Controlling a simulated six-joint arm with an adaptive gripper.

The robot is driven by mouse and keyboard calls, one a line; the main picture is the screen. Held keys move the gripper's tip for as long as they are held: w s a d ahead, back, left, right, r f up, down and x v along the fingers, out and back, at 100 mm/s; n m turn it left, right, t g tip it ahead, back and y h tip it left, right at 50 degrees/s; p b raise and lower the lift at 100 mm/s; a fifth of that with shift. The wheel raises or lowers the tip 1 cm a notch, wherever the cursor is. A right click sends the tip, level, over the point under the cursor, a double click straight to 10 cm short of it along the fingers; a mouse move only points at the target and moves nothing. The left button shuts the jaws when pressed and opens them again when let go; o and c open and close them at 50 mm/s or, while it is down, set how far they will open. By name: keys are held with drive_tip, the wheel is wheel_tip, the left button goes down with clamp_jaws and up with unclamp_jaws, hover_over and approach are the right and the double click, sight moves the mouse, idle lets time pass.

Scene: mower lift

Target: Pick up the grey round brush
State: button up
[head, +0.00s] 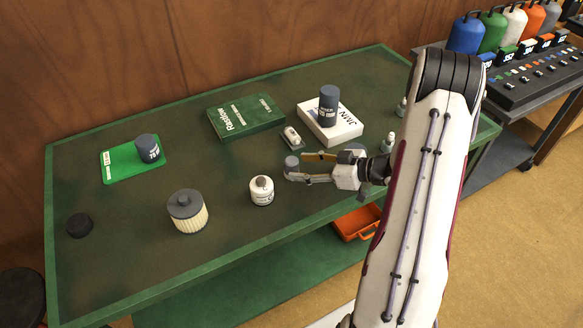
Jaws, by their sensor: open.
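My gripper (298,167) reaches in from the right, low over the green table, with its two fingers apart and pointing left. A small grey round piece (292,161) shows at the fingertips. It looks like the grey round brush, but it is small and partly covered by the fingers. I cannot tell whether the fingers touch it. Another grey rounded shape (355,148) shows just behind the gripper's body, mostly hidden.
A white bottle (262,191) stands left of the fingertips, near a pleated filter (188,215). Behind are a small white item (291,136), a green box (246,117) and a white box (345,126) bearing a dark canister (328,107).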

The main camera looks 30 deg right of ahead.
sight(291, 166)
drive_tip(key=shift+x, duration=2.3)
drive_tip(key=c, duration=1.2)
